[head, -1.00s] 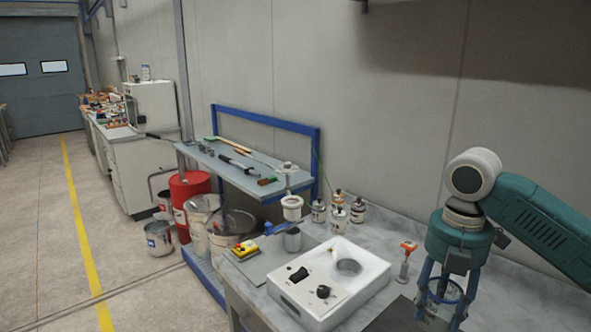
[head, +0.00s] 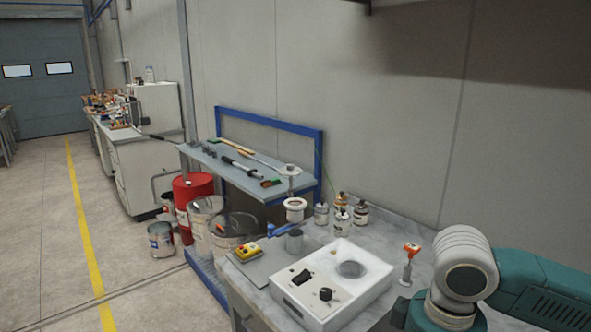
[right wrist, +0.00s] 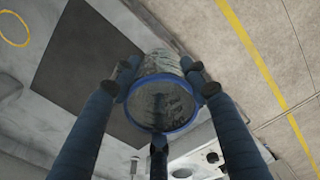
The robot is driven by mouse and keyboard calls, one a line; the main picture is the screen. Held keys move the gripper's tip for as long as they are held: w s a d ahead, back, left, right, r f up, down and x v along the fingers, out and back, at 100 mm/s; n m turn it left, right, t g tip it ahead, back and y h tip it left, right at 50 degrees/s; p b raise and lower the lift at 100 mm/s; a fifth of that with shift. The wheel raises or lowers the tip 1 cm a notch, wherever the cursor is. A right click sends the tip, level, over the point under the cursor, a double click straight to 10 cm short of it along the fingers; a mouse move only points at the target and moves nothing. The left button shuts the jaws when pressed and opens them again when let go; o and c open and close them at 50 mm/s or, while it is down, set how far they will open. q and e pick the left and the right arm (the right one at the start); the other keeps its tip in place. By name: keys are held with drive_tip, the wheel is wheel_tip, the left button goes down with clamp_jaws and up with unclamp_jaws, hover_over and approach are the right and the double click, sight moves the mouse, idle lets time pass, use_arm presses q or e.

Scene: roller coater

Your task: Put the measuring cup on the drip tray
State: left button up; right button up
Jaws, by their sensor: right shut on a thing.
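The measuring cup (right wrist: 160,108), clear with a blue rim, is in the right wrist view. My right gripper (right wrist: 165,92) is shut on it, with dark fingers around its wall. In the head view only my wrist shows at the lower right; the fingers and cup are hidden below the edge. My left gripper is not in view.
A white box with knobs and a round well (head: 332,288) stands between the plate and my right arm. Several small bottles (head: 342,219) and an orange-topped tool (head: 409,262) stand behind. A dark mat (right wrist: 98,72) lies bare.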

drive_tip(key=s+m, duration=0.1)
drive_tip(key=s+a+f+m, duration=0.1)
drive_tip(key=m, duration=0.1)
drive_tip(key=s+m, duration=0.1)
drive_tip(key=shift+s+a+f+m, duration=0.15)
drive_tip(key=shift+s+f+m, duration=0.15)
drive_tip(key=shift+s, duration=0.1)
drive_tip(key=shift+w+r, duration=0.1)
drive_tip(key=shift+r, duration=0.05)
idle(0.5)
